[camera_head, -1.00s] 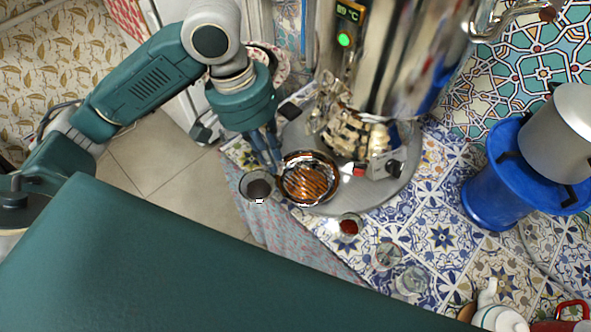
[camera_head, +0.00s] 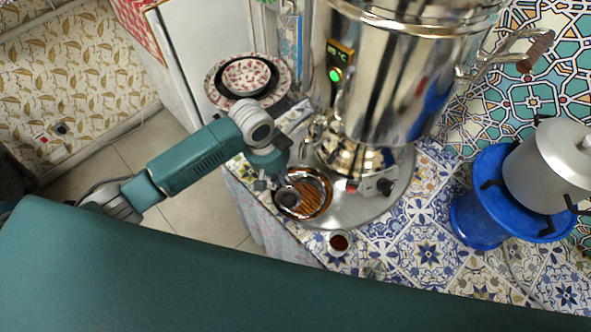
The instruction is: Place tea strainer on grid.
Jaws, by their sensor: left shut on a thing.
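The tea strainer (camera_head: 289,198) is a small dark round cup. My left gripper (camera_head: 284,183) is shut on it. The strainer overlaps the left part of the grid in the head view; I cannot tell whether it touches it or hangs above it. The grid (camera_head: 313,203) is a round drip tray with brown-orange slats and a shiny rim, at the front of the samovar's round base tray. The samovar (camera_head: 385,75) is tall, shiny metal, with a lit green button. My right gripper is not in view.
A glass with red tea (camera_head: 339,243) stands just in front of the base tray (camera_head: 362,211). Patterned plates (camera_head: 248,77) are stacked at the back left. A blue stand (camera_head: 480,217) with a metal pot (camera_head: 553,165) is at the right. Tiled counter between is clear.

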